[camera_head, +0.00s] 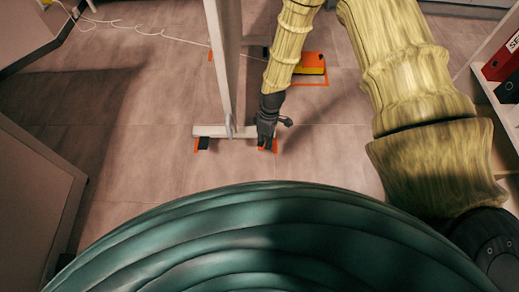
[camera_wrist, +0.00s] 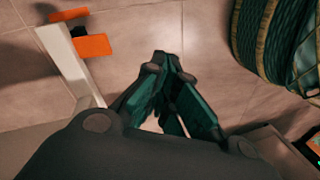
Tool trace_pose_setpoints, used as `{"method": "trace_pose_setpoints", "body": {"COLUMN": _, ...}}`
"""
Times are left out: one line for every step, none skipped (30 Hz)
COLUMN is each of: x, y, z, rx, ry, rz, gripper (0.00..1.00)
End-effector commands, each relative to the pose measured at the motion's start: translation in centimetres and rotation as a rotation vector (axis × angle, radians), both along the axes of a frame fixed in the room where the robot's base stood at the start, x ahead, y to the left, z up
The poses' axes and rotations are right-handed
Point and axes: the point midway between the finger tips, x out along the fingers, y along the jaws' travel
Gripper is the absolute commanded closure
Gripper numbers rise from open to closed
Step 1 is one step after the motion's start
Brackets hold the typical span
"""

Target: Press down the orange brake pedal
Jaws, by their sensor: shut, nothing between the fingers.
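In the wrist view, an orange pedal-like plate (camera_wrist: 93,46) juts from the pale foot bar (camera_wrist: 62,54) of a stand, at the upper left. A second orange piece (camera_wrist: 69,14) lies just beyond it, with a dark part between them. My gripper (camera_wrist: 160,62) is shut and empty, to the right of the orange plate and apart from it in this view. In the head view, my gripper (camera_head: 266,142) points down at the right end of the foot bar (camera_head: 222,131). Orange shows beside its tips, mostly hidden by them; contact cannot be told.
The stand's upright post (camera_head: 225,60) rises left of my arm. An orange, yellow and black block (camera_head: 312,66) sits on the floor behind my arm. Shelves with binders (camera_head: 502,62) stand at the right, a cabinet (camera_head: 35,200) at the left.

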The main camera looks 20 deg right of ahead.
Motion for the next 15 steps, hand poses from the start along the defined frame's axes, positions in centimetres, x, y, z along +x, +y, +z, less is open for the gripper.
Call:
{"method": "trace_pose_setpoints", "body": {"x": 1.7, "y": 0.0, "z": -1.7, "rx": 0.004, "ry": -0.005, "rz": 0.041, "gripper": 1.00}}
{"method": "trace_pose_setpoints", "body": {"x": 2.5, "y": 0.0, "z": -2.0, "rx": 0.006, "ry": -0.005, "rz": 0.068, "gripper": 1.00}}
{"method": "trace_pose_setpoints", "body": {"x": 3.6, "y": -0.1, "z": -2.4, "rx": 0.008, "ry": -0.004, "rz": 0.103, "gripper": 1.00}}
{"method": "trace_pose_setpoints", "body": {"x": 4.4, "y": -0.2, "z": -2.6, "rx": 0.010, "ry": -0.003, "rz": 0.128, "gripper": 1.00}}
{"method": "trace_pose_setpoints", "body": {"x": 5.2, "y": -0.3, "z": -2.8, "rx": 0.010, "ry": -0.003, "rz": 0.155, "gripper": 1.00}}
{"method": "trace_pose_setpoints", "body": {"x": 6.3, "y": -0.4, "z": -3.1, "rx": 0.011, "ry": -0.002, "rz": 0.188, "gripper": 1.00}}
{"method": "trace_pose_setpoints", "body": {"x": 7.0, "y": -0.5, "z": -3.2, "rx": 0.012, "ry": 0.000, "rz": 0.211, "gripper": 1.00}}
{"method": "trace_pose_setpoints", "body": {"x": 7.7, "y": -0.6, "z": -3.3, "rx": 0.013, "ry": 0.001, "rz": 0.235, "gripper": 1.00}}
{"method": "trace_pose_setpoints", "body": {"x": 8.6, "y": -0.7, "z": -3.4, "rx": 0.014, "ry": 0.003, "rz": 0.266, "gripper": 1.00}}
{"method": "trace_pose_setpoints", "body": {"x": 9.3, "y": -0.8, "z": -3.4, "rx": 0.014, "ry": 0.003, "rz": 0.285, "gripper": 1.00}}
{"method": "trace_pose_setpoints", "body": {"x": 9.8, "y": -0.9, "z": -3.4, "rx": 0.013, "ry": 0.004, "rz": 0.305, "gripper": 1.00}}
{"method": "trace_pose_setpoints", "body": {"x": 10.5, "y": -1.1, "z": -3.4, "rx": 0.013, "ry": 0.006, "rz": 0.327, "gripper": 1.00}}
{"method": "trace_pose_setpoints", "body": {"x": 10.9, "y": -1.2, "z": -3.4, "rx": 0.013, "ry": 0.007, "rz": 0.342, "gripper": 1.00}}
{"method": "trace_pose_setpoints", "body": {"x": 11.3, "y": -1.3, "z": -3.4, "rx": 0.013, "ry": 0.009, "rz": 0.356, "gripper": 1.00}}
{"method": "trace_pose_setpoints", "body": {"x": 11.8, "y": -1.4, "z": -3.3, "rx": 0.012, "ry": 0.010, "rz": 0.372, "gripper": 1.00}}
